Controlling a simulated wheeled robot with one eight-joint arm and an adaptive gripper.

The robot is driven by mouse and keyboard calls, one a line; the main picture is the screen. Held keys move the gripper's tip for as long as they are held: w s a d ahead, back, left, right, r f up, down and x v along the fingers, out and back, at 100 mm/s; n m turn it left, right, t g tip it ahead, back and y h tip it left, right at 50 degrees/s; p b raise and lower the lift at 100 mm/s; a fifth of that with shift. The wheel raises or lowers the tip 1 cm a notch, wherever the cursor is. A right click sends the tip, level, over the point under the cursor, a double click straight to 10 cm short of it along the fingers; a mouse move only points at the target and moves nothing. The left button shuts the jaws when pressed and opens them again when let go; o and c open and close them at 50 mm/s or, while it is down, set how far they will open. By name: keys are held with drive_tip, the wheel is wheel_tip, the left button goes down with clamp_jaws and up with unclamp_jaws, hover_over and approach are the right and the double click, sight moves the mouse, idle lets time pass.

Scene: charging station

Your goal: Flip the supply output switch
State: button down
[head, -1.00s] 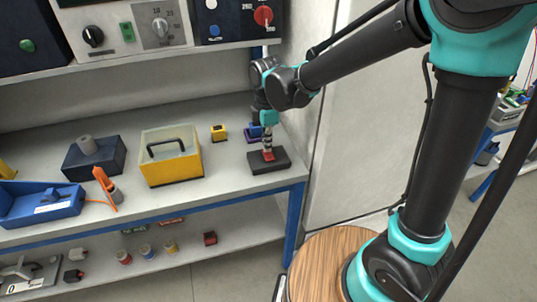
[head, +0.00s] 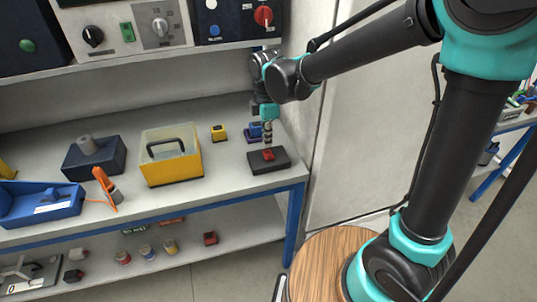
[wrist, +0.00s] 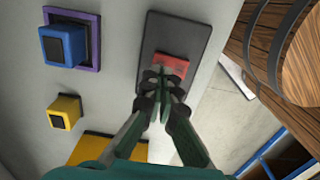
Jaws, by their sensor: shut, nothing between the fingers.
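A black box with a red rocker switch (head: 268,154) on its top sits at the right front corner of the bench. The rocker also shows in the wrist view (wrist: 173,65), on the dark box (wrist: 186,30). My gripper (head: 267,143) is above the switch, pointing down. In the wrist view my gripper's fingertips (wrist: 162,74) are together and empty, just in front of the rocker and partly covering its near edge. In the head view there seems to be a small gap between fingertips and rocker. I cannot tell which way the rocker is tipped.
A blue block on a purple base (wrist: 65,45) and a small yellow block (head: 219,132) stand close to the switch box. A yellow case with a black handle (head: 171,157) is further left. A shelf with control panels (head: 130,28) hangs above the bench.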

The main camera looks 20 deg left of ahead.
sight(267, 152)
drive_tip(key=shift+r, duration=2.2)
